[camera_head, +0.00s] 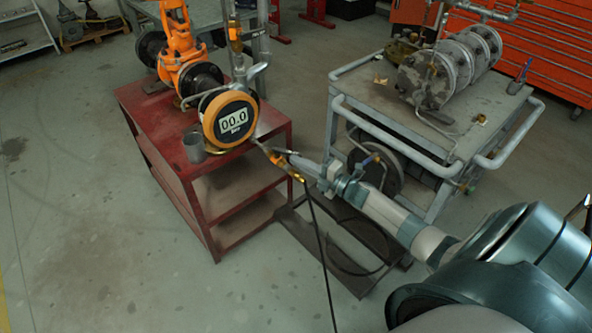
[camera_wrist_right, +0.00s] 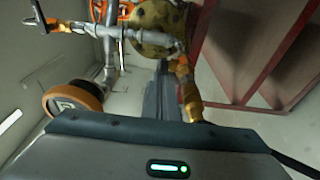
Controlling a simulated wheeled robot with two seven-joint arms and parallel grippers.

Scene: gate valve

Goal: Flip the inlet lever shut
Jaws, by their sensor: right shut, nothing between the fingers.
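The orange gate valve (camera_head: 181,50) stands on a red metal stand (camera_head: 225,173). A round orange gauge reading 00.0 (camera_head: 231,118) is at its front; its orange rim shows at the left of the right wrist view (camera_wrist_right: 76,98). A brass-and-orange fitting (camera_head: 287,168) with a black hose sits at the stand's right edge. My right gripper (camera_head: 281,153) is shut and empty close beside this fitting; contact cannot be told. In the wrist view the fitting (camera_wrist_right: 190,95) is just right of the dark fingers (camera_wrist_right: 163,92). Which part is the inlet lever is unclear. My left gripper is out of view.
A grey cart (camera_head: 367,98) with a flanged cylinder (camera_head: 450,72) stands right of the stand, close to my right arm. The black hose (camera_head: 319,245) hangs to the floor below my gripper. Open floor (camera_head: 90,200) lies left of the stand.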

